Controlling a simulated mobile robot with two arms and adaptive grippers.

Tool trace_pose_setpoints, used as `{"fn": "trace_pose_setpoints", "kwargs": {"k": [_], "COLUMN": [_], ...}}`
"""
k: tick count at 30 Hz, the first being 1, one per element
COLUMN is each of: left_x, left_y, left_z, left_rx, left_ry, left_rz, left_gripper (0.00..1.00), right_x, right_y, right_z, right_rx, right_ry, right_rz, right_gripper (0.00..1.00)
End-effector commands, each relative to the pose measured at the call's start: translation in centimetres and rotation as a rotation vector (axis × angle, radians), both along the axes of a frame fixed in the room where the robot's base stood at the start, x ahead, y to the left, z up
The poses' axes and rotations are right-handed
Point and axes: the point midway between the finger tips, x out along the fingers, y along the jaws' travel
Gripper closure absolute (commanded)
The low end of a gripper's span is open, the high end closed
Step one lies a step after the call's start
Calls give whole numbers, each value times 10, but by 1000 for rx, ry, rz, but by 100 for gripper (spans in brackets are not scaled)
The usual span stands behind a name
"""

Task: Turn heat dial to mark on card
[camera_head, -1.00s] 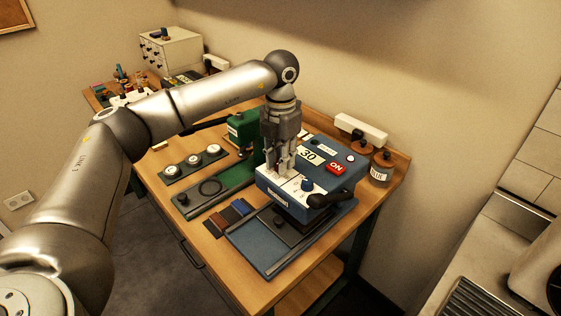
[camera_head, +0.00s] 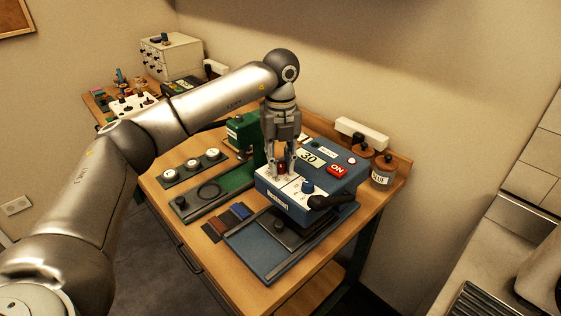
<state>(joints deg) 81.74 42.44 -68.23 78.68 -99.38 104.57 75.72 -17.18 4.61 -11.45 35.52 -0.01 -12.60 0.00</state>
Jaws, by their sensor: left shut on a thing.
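The blue heat press machine (camera_head: 290,204) stands on the wooden table, with a white panel on its top. My left gripper (camera_head: 282,173) points down over the left part of that panel. Its fingers are shut on a small red dial (camera_head: 282,167), which shows between them. The pointer and most of the scale around this dial are hidden or too small to read. A blue knob (camera_head: 307,186) sits on the panel to the right of the gripper. A card marked 30 (camera_head: 309,156) is behind the gripper. My right gripper is not in view.
A red ON switch (camera_head: 337,170) and a black handle (camera_head: 330,200) are on the machine's right side. A green machine (camera_head: 241,131) stands at the left. Colored swatches (camera_head: 229,219) lie in front.

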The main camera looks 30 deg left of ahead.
Motion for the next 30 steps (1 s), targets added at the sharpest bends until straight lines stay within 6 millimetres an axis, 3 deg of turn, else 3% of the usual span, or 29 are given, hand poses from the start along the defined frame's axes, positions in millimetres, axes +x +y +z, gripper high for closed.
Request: {"fn": "trace_pose_setpoints", "kwargs": {"k": [15, 30], "left_x": [1, 1], "left_y": [1, 1], "left_z": [2, 2], "left_rx": [-1, -1], "left_ry": [-6, -6], "left_rz": [335, 393], "left_gripper": [100, 100], "right_x": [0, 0], "right_y": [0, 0], "right_z": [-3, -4], "right_rx": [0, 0], "right_ry": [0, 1], "right_rz": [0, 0], "right_gripper": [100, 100]}}
